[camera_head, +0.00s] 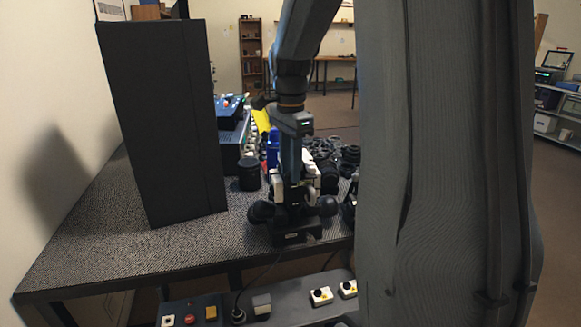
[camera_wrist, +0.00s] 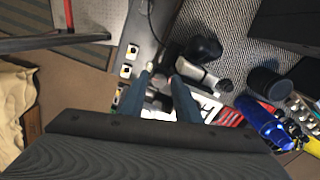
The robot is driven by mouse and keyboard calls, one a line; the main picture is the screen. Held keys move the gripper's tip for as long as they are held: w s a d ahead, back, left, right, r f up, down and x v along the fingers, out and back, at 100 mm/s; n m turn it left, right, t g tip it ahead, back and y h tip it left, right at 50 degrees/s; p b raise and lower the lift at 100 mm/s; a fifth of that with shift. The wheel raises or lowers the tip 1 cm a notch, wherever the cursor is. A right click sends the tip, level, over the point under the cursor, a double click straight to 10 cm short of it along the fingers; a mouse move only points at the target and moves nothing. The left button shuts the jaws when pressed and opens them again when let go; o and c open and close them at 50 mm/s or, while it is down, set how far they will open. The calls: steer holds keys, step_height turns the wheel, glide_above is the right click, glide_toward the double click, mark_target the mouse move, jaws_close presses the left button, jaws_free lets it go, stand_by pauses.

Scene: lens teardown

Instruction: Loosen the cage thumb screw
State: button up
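A small black device (camera_head: 297,238) with round dark knobs stands near the front edge of the table. My gripper (camera_head: 295,190) points down at it from above, in front of its pale upper parts. In the wrist view, the two blue-grey fingers of my gripper (camera_wrist: 160,75) stand apart. A small dark part shows between and just beyond their tips. I cannot tell whether the fingers touch it. The device's dark knob (camera_wrist: 205,48) and pale arm (camera_wrist: 195,74) lie right of the fingertips. The cage thumb screw cannot be told apart from the parts around it.
A tall black panel (camera_head: 165,120) stands on the table (camera_head: 100,250) at left. A black cylinder (camera_head: 249,173), a blue bottle (camera_head: 272,148) and dark rings (camera_head: 330,152) lie behind the device. A lower ledge with switch boxes (camera_head: 320,296) runs along the front. Bare tabletop lies at front left.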

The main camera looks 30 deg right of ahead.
steer(key=shift+f, duration=0.25)
jaws_close()
